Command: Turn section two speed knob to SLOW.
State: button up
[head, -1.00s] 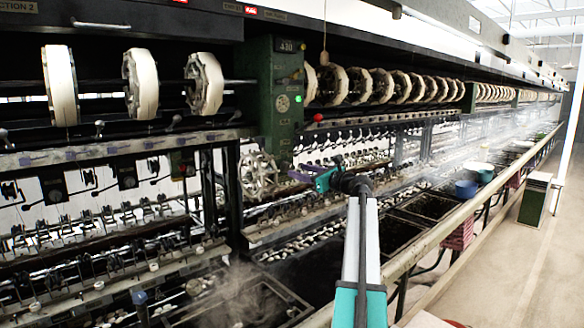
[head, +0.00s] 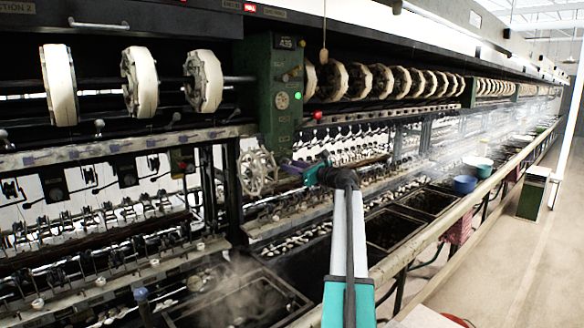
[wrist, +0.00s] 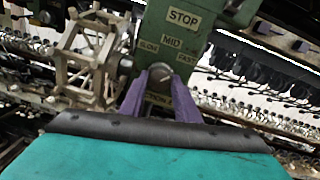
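The speed knob (wrist: 160,74) is a round grey knob low on the green control post (head: 283,95). In the wrist view the labels STOP (wrist: 184,18), MID (wrist: 171,41), SLOW (wrist: 148,47) and FAST (wrist: 187,58) stand around and above it. A partly covered label below it seems to end in "CTION 2". My gripper (wrist: 161,80) has purple fingers, one on each side of the knob. I cannot tell whether they touch it, and the knob's pointer is unclear. In the head view my gripper (head: 291,167) is at the post's lower part; the knob is not distinct there.
A pale spoked reel (wrist: 88,62) is close left of my gripper in the wrist view. Large white reels (head: 203,82) hang above left. Steaming basins (head: 240,305) lie below.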

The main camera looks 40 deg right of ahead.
jog(key=shift+c, duration=0.6)
jog(key=shift+f+n+b, duration=0.1)
jog(key=shift+n+b, duration=0.3)
jog(key=shift+b, duration=0.15)
jog(key=n+b, duration=0.8)
jog(key=n+h+b, duration=0.1)
jog(key=n+b, duration=0.7)
jog(key=shift+a+r+g, duration=0.1)
jog(key=shift+r+g, duration=0.1)
jog(key=shift+g, duration=0.2)
jog(key=shift+n, duration=0.3)
